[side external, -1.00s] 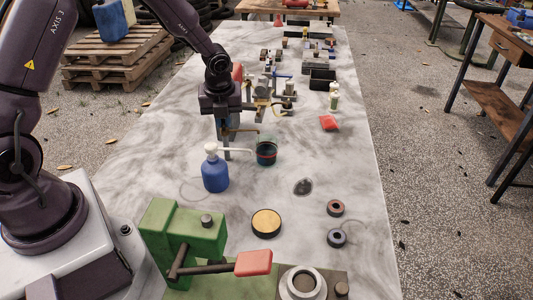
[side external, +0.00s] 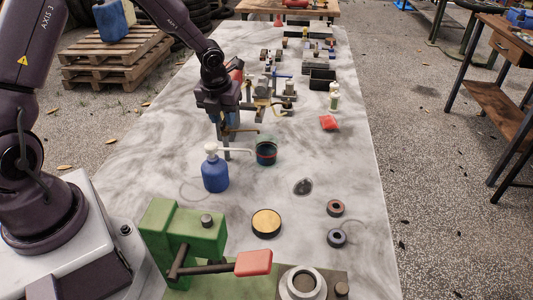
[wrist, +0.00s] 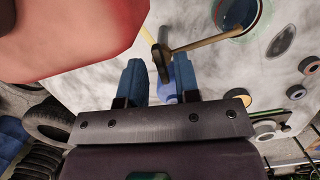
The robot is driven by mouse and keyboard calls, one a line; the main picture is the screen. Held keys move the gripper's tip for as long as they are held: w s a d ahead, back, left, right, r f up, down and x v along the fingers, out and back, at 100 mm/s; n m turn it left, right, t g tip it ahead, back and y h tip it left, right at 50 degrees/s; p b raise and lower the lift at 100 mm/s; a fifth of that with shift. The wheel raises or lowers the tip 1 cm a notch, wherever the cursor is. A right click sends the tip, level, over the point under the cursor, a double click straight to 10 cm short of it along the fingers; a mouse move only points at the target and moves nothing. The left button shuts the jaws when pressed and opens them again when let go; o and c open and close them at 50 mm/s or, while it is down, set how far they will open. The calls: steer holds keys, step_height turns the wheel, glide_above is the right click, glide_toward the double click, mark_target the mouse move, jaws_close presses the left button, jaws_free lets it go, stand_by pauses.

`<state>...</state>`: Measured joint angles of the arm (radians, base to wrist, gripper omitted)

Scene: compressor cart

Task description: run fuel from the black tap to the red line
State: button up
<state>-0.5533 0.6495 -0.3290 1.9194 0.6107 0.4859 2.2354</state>
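A dark greenish pot (side external: 266,148) with a red line around its inside stands on the pale bench; part of it shows at the top right of the wrist view (wrist: 243,14). A black tap body (wrist: 161,62) with a brass spout (wrist: 205,42) pointing toward the pot is in the wrist view. In the side view, the spout (side external: 247,130) shows beside my gripper. My gripper (wrist: 158,68) is open, its blue fingers apart, with the black tap part at or just beyond the fingertips. Contact is unclear. No fuel stream is visible, and the pot's level is unclear.
A blue pump bottle (side external: 215,174) stands left of the pot, its white nozzle pointing toward it. A red rounded object (wrist: 70,35) is close to the wrist camera. A green vise-like device (side external: 185,235) and a round tin (side external: 266,223) are nearer.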

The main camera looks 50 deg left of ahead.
steer(key=shift+r, duration=3.1)
steer(key=n, duration=0.3)
steer(key=shift+s+d+f, duration=0.1)
steer(key=shift+s+f, duration=0.05)
steer(key=shift+s, duration=0.1)
steer(key=s+d+r+n+t, duration=0.2)
steer(key=s+d+r+n, duration=0.4)
steer(key=s+r+n, duration=0.2)
steer(key=s+d+r+n+t+h, duration=0.1)
steer(key=s+d+r+n, duration=0.6)
steer(key=n, duration=1)
steer(key=s+r+t, duration=0.1)
steer(key=s+r, duration=0.1)
steer(key=s, duration=0.2)
steer(key=shift+s+r, duration=0.2)
steer(key=shift+s, duration=0.2)
